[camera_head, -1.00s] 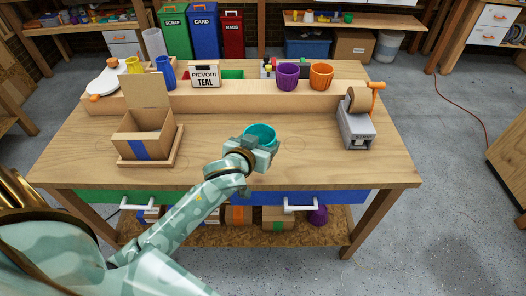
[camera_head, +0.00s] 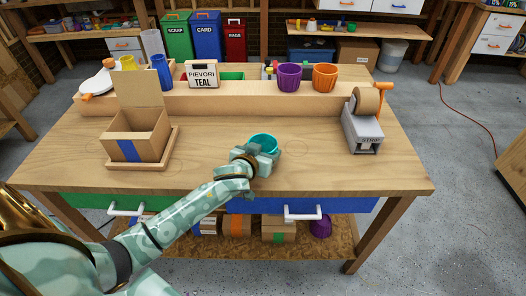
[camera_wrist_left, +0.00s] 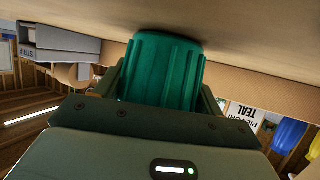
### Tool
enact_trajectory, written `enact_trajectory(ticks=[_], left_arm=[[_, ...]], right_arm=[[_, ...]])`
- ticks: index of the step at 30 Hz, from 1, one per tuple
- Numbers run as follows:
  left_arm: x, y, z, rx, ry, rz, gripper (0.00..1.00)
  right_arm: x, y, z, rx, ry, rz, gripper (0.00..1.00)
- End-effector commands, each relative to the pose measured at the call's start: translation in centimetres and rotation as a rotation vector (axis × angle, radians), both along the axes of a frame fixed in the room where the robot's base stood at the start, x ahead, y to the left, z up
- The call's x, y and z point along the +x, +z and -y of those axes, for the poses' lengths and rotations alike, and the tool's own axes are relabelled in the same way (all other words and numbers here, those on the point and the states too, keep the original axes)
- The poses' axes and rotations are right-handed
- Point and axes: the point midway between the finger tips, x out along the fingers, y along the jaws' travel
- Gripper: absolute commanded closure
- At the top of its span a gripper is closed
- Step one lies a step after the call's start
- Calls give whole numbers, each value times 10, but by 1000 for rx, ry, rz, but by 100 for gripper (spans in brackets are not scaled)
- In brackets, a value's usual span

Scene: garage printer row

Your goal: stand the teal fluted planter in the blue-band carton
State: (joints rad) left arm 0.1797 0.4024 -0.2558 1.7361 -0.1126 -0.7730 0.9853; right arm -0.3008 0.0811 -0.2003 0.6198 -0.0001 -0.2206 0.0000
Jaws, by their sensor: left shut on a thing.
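The teal fluted planter (camera_head: 264,142) is upright at the middle of the workbench, its open top facing up. My left gripper (camera_head: 256,158) is shut on it from the front. In the left wrist view the planter (camera_wrist_left: 162,70) sits between the fingers, its ribbed wall clear and its base close to the bench top; I cannot tell whether it touches. The blue-band carton (camera_head: 148,145) stands to the left with its back flap up, on a wooden tray (camera_head: 172,160). It looks empty, though its bottom is hidden. My right gripper is not in view.
A raised ledge (camera_head: 240,101) along the back holds a purple pot (camera_head: 289,77), an orange pot (camera_head: 325,77) and a TEAL sign (camera_head: 202,75). A tape dispenser (camera_head: 362,130) stands at right. Bare bench top (camera_head: 205,140) lies between carton and planter.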

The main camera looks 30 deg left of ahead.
Motion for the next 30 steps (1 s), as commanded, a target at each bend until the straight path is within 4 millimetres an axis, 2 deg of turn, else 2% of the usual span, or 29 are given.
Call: enact_trajectory(ticks=[3,4,6,17,20,30], left_arm=[[0,-3,0,-1,0,0,55],[0,-3,0,0,0,0,26],[0,-3,0,0,0,0,10],[-3,3,1,0,-1,0,10],[-18,11,4,-2,-1,1,10],[-89,40,14,-2,2,0,10]], right_arm=[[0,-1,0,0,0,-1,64],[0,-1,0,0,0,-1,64],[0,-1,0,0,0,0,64],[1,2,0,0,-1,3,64],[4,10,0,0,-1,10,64],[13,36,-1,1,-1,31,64]])
